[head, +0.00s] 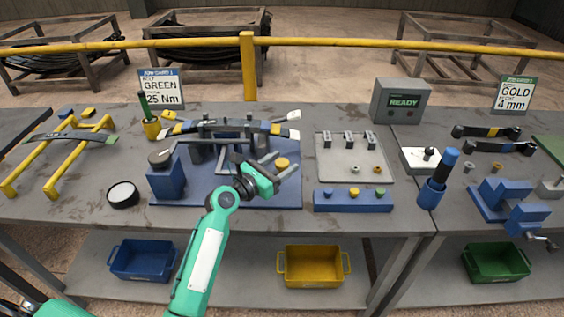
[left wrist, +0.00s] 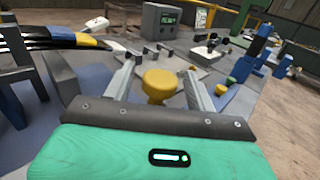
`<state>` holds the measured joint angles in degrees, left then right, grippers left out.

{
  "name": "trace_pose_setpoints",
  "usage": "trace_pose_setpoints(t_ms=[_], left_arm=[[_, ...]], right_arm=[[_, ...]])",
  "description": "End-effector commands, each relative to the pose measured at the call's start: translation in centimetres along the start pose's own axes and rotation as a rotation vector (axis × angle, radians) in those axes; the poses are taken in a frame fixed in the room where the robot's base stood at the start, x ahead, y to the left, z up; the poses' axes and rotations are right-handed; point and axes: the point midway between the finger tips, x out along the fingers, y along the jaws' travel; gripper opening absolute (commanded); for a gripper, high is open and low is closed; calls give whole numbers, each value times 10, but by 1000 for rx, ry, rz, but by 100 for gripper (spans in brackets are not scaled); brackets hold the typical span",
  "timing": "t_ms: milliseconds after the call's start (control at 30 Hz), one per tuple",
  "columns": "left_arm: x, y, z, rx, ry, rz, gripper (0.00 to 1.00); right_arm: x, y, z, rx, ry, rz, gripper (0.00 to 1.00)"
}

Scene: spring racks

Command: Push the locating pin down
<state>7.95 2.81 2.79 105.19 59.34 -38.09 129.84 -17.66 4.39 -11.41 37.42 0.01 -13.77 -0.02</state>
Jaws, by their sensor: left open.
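A yellow round knob, which looks like the locating pin (head: 282,162), stands at the right side of the blue fixture plate (head: 270,196). It also shows in the left wrist view (left wrist: 160,84), with a wide cap on a narrower stem. My left gripper (head: 284,167) is open, and its two grey fingers (left wrist: 158,68) appear on either side of the knob, with no clear grip on it. Whether the fingers touch the knob, and their height against it, I cannot tell. A leaf spring (head: 262,127) lies across the fixture's grey supports behind. My right gripper is out of view.
A blue block post (head: 167,176) stands at the fixture's left. A grey tray (head: 340,166) with clips and a blue strip with knobs (head: 352,201) lie to the right. A grey box reading READY (head: 401,101) stands behind. Bare table lies left of the round black dish (head: 123,194).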

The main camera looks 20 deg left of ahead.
Motion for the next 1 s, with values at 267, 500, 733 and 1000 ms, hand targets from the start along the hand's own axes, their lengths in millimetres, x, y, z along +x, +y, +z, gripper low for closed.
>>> trace_pose_setpoints(t_ms=[267, 500, 733, 1000], left_arm=[[6, 0, 0, 0, 1, 0, 56], [6, 0, 0, 0, 1, 0, 29], [6, 0, -1, 0, 1, 0, 0], [6, 0, -40, -3, 6, -2, 0]], right_arm=[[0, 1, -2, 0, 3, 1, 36], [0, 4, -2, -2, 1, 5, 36], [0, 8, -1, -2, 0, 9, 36], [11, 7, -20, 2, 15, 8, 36]])
